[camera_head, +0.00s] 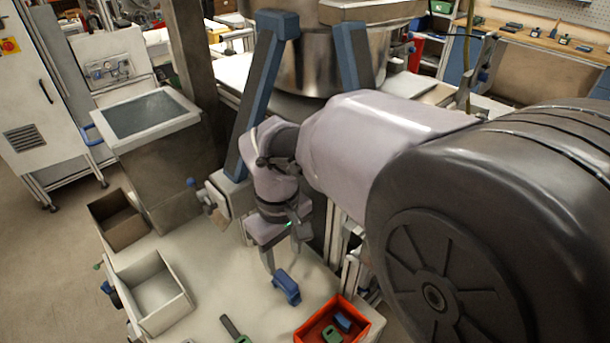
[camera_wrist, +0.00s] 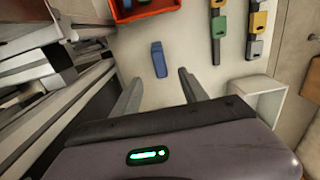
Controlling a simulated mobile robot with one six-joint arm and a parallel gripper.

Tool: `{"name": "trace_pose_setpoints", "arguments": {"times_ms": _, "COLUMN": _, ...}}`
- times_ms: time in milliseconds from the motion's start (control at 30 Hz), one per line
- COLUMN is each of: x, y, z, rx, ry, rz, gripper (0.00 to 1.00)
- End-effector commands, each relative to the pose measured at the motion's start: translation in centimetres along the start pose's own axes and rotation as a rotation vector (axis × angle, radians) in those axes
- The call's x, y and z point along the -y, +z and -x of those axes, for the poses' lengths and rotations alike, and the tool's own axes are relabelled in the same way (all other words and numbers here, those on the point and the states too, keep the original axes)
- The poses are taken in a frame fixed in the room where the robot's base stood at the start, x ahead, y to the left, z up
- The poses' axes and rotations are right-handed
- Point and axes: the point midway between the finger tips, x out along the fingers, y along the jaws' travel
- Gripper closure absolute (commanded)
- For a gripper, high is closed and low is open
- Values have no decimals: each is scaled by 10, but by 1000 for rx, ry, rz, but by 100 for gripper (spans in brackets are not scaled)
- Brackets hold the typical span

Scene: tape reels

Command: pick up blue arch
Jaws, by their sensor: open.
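The blue arch (camera_head: 287,288) sits on the pale table top, a little to the left of the red bin. In the wrist view the blue arch (camera_wrist: 159,60) lies ahead of my fingers, roughly between their lines and apart from them. My gripper (camera_head: 283,265) is above the table, just behind the arch in the head view, pointing down. In the wrist view my gripper (camera_wrist: 157,82) shows two spread fingers with nothing between them.
A red bin (camera_head: 299,336) holding blue and green pieces stands close right of the arch. A white open box (camera_head: 179,307) and a brown box (camera_head: 118,236) stand left. Several coloured pieces (camera_wrist: 219,25) lie in rows on the table. Metal framing (camera_wrist: 60,125) runs along one table side.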

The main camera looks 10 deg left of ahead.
Motion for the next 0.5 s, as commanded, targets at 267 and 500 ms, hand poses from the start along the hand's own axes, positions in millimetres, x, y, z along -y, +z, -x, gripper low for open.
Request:
{"name": "trace_pose_setpoints", "arguments": {"times_ms": 267, "x": 0, "y": 1, "z": -80, "rx": 2, "ry": -2, "rz": -4, "gripper": 49}}
{"name": "trace_pose_setpoints", "arguments": {"times_ms": 500, "x": -2, "y": -2, "z": -104, "rx": 0, "ry": -1, "rz": -5, "gripper": 49}}
